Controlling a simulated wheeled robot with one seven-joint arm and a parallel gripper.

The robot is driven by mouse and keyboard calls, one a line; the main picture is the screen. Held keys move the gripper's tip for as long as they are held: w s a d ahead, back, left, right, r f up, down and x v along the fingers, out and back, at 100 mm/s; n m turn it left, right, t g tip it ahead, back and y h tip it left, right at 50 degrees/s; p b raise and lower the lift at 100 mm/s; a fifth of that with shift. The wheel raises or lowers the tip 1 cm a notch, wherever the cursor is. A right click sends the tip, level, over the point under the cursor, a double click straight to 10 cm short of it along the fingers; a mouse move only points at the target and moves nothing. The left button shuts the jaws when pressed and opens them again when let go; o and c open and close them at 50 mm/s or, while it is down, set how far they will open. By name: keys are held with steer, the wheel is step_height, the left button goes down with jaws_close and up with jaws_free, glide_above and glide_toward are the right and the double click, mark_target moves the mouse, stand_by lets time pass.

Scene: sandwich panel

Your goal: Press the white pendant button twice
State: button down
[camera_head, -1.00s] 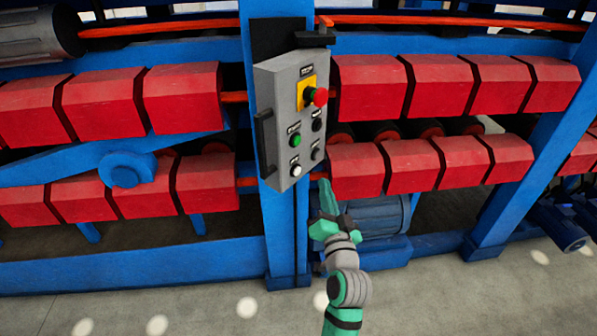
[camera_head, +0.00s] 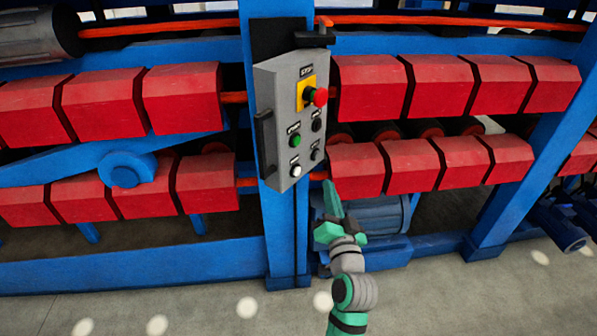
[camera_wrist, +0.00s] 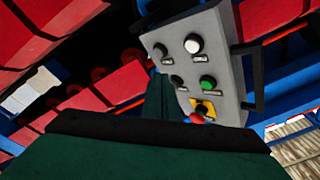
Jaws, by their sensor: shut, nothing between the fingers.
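The white button (camera_head: 295,170) sits at the lower left of the grey pendant box (camera_head: 283,120), which hangs on a blue post. It also shows in the wrist view (camera_wrist: 193,44), where the box appears upside down. My gripper (camera_head: 330,188) is shut and empty. In the head view its green fingertips point up, to the right of and slightly below the box. I see no contact with the white button.
The box also carries a green button (camera_head: 295,140), black buttons and a red stop knob (camera_head: 319,96) on a yellow plate. A black handle (camera_head: 265,143) is on its left side. Red blocks (camera_head: 355,170) and a blue motor (camera_head: 375,215) are behind my gripper. Open floor lies in front.

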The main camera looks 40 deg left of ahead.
mark_target(296, 171)
steer(key=d, duration=0.2)
steer(key=shift+d, duration=0.3)
steer(key=shift+s+a, duration=0.1)
steer(key=shift+s, duration=0.05)
steer(key=a, duration=0.8)
steer(key=shift+s+a, duration=0.25)
steer(key=shift+a, duration=0.15)
stand_by(1.5)
steer(key=shift+a, duration=0.1)
steer(key=shift+a, duration=0.1)
